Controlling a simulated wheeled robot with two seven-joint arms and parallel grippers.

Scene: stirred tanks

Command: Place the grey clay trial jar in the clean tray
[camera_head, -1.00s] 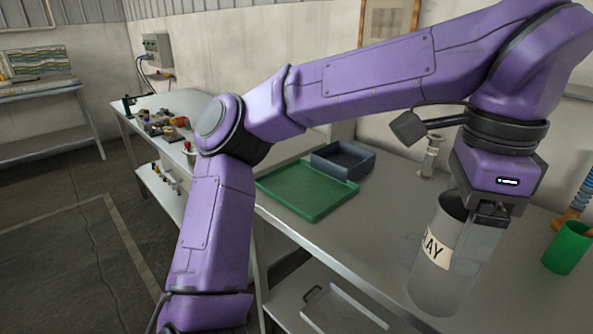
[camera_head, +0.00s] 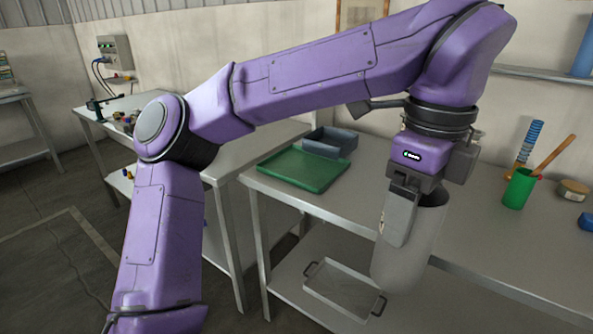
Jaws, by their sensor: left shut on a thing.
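My left gripper (camera_head: 408,222) is shut on the grey clay trial jar (camera_head: 413,258), a tall grey cylinder held upright. One finger lies along the jar's near side, and the label is mostly hidden. The jar hangs in front of the bench's front edge in the picture. A shallow green tray (camera_head: 298,170) lies empty on the bench, left of and behind the jar. A metal tray with handles (camera_head: 343,290) is on the lower shelf. No label shows which tray is the clean one. My right gripper is not in view.
A blue-grey bin (camera_head: 330,143) stands at the green tray's back edge. The bench between is mostly clear.

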